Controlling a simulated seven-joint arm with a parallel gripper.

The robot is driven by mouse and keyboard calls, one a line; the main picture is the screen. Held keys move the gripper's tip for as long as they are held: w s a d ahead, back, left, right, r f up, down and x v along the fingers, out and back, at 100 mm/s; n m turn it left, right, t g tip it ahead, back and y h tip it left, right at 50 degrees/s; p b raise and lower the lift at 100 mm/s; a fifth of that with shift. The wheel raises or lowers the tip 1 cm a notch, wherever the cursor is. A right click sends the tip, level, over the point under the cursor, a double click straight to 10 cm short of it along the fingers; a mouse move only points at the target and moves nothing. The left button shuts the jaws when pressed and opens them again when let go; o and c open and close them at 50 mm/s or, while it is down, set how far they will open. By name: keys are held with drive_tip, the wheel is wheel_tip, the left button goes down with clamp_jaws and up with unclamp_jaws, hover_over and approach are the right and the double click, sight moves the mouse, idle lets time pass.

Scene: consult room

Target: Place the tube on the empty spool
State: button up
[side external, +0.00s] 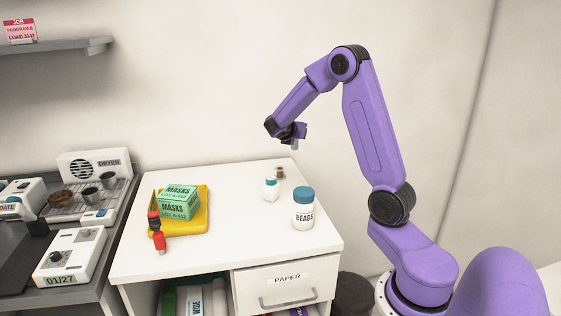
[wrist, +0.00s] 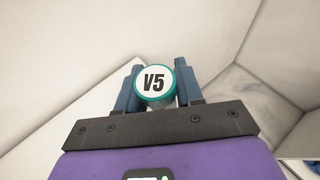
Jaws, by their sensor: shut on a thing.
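My gripper (side external: 294,142) is high above the back right of the white cabinet top (side external: 235,240). In the wrist view its blue fingers (wrist: 156,90) are shut on the tube (wrist: 155,85), which shows a round white end marked V5 with a teal rim. Most of its body is hidden from the wrist view. In the side view only a small pale tip shows below the fingers. A small brown item (side external: 279,172) stands at the back of the cabinet top, below the gripper. It is too small to tell if it is the spool.
A small white bottle (side external: 270,189) and a larger teal-capped BEADS jar (side external: 303,212) stand near the brown item. A yellow tray (side external: 199,224) with green MASKS boxes (side external: 178,202) and a red-and-black tool (side external: 156,232) are at left. The middle front is clear.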

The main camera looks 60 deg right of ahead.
drive_tip(key=w+d+f, duration=0.2)
drive_tip(key=w+f, duration=0.1)
drive_tip(key=w+d+f, duration=0.2)
drive_tip(key=w+f, duration=0.1)
drive_tip(key=w+d+f, duration=0.3)
drive_tip(key=w, duration=0.1)
drive_tip(key=shift+d, duration=0.1)
drive_tip(key=shift+w+d+f, duration=0.1)
drive_tip(key=shift+f, duration=1.65)
drive_tip(key=o, duration=1)
drive_tip(key=shift+f, duration=0.15)
